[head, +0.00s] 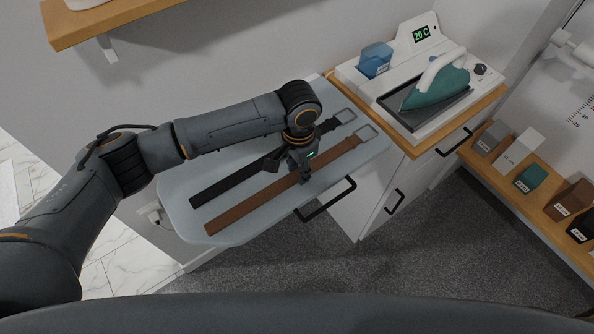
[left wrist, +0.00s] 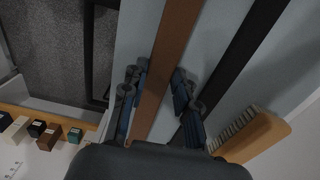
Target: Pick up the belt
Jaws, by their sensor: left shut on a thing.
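Two belts lie lengthwise side by side on the pale ironing board (head: 236,229). The brown belt (head: 251,204) with a square metal buckle is on the near side; the black belt (head: 226,184) lies behind it. My left gripper (head: 304,174) reaches down from above at the brown belt, towards its buckle half. In the left wrist view, the brown belt (left wrist: 171,45) runs between the two fingers (left wrist: 158,92), which are shut on it. The black belt (left wrist: 241,55) lies to their right. The belt still looks flat along the board. My right gripper is out of view.
A brush (left wrist: 257,137) with a wooden handle lies beside the black belt. A teal iron (head: 437,88) sits on a white station (head: 402,56) on the cabinet at the right. A shelf (head: 528,205) with several small boxes stands farther right. A wall shelf (head: 108,22) is upper left.

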